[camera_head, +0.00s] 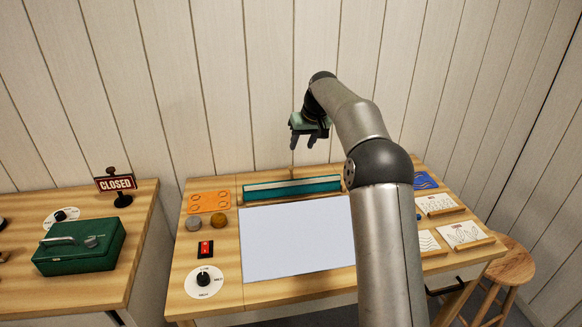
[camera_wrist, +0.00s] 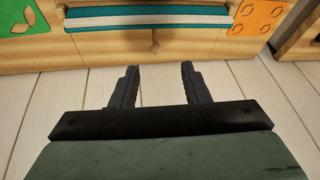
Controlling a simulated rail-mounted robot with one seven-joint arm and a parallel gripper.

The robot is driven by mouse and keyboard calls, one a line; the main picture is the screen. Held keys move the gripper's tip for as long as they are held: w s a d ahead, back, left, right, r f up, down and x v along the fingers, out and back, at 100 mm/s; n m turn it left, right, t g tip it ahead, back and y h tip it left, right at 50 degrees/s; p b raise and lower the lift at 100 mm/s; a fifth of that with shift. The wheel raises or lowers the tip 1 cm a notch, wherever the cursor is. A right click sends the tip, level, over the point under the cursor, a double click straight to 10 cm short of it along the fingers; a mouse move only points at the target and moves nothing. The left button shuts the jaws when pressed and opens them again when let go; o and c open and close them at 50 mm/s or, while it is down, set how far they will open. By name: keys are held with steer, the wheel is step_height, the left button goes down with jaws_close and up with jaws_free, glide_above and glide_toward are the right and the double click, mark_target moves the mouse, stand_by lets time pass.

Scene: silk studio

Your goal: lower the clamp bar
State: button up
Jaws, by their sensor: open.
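A long teal bar with a pale strip along it, which looks like the clamp bar (camera_head: 265,191), lies along the back edge of the worktable, behind the white panel. It also shows across the top of the wrist view (camera_wrist: 110,22). A thin brown upright piece stands at its middle; its top is close to my fingers in the head view. My gripper (camera_head: 304,142) is above and behind the bar, fingers pointing down, open and empty. In the wrist view the two dark fingers (camera_wrist: 159,80) are apart with pale planks between them. I cannot tell how high the bar sits.
The white panel (camera_head: 296,240) fills the table's middle. An orange card (camera_head: 208,202), two round pieces, a red switch (camera_head: 205,249) and a dial (camera_head: 203,281) are at left. Cards lie at right. A green box (camera_head: 80,248) and CLOSED sign (camera_head: 116,184) stand on the left table.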

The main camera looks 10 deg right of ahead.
mark_target(291, 170)
steer(key=p+x, duration=0.1)
steer(key=x, duration=0.5)
steer(key=w+p+x, duration=0.1)
steer(key=x, duration=0.5)
steer(key=d+p+x, duration=0.1)
steer(key=x, duration=0.5)
steer(key=shift+w+r+p, duration=0.2)
steer(key=shift+w+p, duration=0.2)
steer(key=shift+c, duration=0.3)
jaws_close()
